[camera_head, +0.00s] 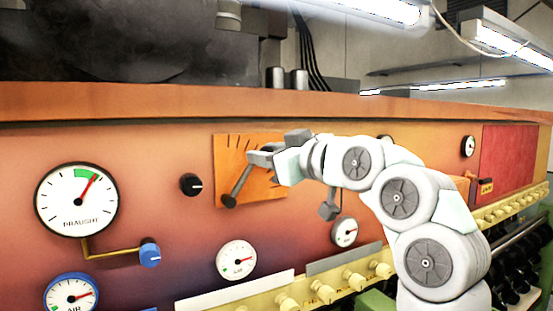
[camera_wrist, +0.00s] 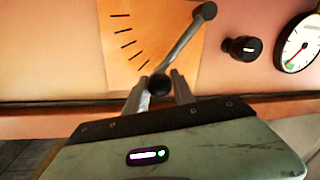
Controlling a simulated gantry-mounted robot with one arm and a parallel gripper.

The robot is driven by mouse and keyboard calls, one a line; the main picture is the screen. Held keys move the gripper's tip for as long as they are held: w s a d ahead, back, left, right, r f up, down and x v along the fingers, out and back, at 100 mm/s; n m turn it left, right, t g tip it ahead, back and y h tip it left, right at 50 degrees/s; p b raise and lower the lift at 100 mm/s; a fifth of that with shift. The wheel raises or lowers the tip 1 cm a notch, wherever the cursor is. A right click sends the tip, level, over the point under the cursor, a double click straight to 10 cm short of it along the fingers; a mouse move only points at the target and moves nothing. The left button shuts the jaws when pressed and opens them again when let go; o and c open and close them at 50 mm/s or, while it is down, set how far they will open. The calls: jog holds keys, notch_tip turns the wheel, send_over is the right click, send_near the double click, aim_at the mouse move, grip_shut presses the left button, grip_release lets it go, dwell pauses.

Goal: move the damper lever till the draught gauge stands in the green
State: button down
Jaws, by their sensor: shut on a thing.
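The damper lever (camera_head: 240,183) is a grey rod on an orange plate (camera_head: 262,195) with black tick marks. It leans up and to the right from its pivot in the head view. My gripper (camera_head: 262,156) is shut on its upper end. In the wrist view the lever (camera_wrist: 184,42) runs down to a black ball knob (camera_wrist: 159,85) between the fingers of my gripper (camera_wrist: 159,79). The draught gauge (camera_head: 77,201) is at the left; its red needle points up and right, at the right end of the green band. The gauge (camera_wrist: 302,45) is partly cut off in the wrist view.
A black knob (camera_head: 190,185) sits between gauge and plate. A blue knob (camera_head: 150,253) on a brass pipe, a blue-rimmed air gauge (camera_head: 71,294) and a small white gauge (camera_head: 236,260) are lower. A yellow rail (camera_head: 260,292) with pegs runs along the bottom.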

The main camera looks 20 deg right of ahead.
jog(key=c, duration=1.1)
grip_release()
jog(key=shift+o, duration=0.2)
jog(key=shift+s, duration=0.1)
jog(key=b+v, duration=0.3)
jog(key=v, duration=0.7)
jog(key=shift+s, duration=0.25)
jog(key=shift+d, duration=0.1)
